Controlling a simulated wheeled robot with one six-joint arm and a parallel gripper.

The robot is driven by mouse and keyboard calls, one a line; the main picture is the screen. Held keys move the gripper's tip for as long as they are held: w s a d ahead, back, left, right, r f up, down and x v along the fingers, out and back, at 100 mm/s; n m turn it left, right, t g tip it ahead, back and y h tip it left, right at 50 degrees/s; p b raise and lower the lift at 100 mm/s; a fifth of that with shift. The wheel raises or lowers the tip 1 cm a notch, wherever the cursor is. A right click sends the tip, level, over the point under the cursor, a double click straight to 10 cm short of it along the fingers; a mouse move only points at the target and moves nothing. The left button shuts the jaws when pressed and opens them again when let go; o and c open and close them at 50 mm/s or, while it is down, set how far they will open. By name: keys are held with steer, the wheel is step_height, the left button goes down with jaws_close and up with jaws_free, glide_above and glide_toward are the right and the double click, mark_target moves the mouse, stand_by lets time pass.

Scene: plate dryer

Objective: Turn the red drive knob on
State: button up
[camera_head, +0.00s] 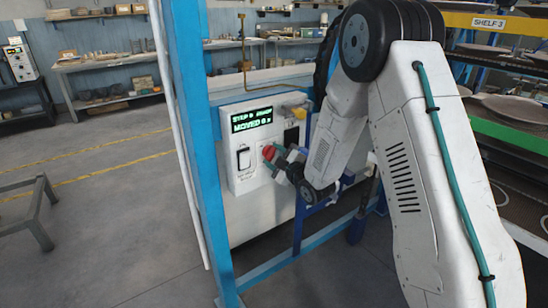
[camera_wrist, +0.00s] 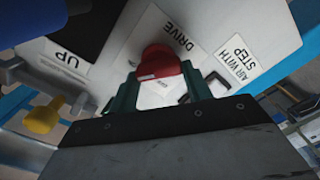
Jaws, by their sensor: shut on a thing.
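The red drive knob (camera_head: 268,152) sits on the front of the white control panel (camera_head: 243,182), below the display with green text. In the wrist view the knob (camera_wrist: 159,61) is at the top centre, beside the DRIVE label (camera_wrist: 184,38). My gripper (camera_head: 276,160) reaches in from the right to the knob. Its green fingers (camera_wrist: 160,84) stand at both sides of the knob, shut on it. The lower part of the knob and some panel labels are partly hidden by my fingers. The knob's exact angle is hard to read.
A dark rocker switch (camera_head: 244,158) is left of the knob. A blue post (camera_head: 195,130) stands close left of the panel.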

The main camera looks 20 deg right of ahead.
steer(key=shift+m, duration=0.6)
steer(key=o, duration=1)
steer(key=shift+v, duration=3.9)
steer(key=shift+f+m, duration=0.1)
steer(key=shift+m, duration=0.2)
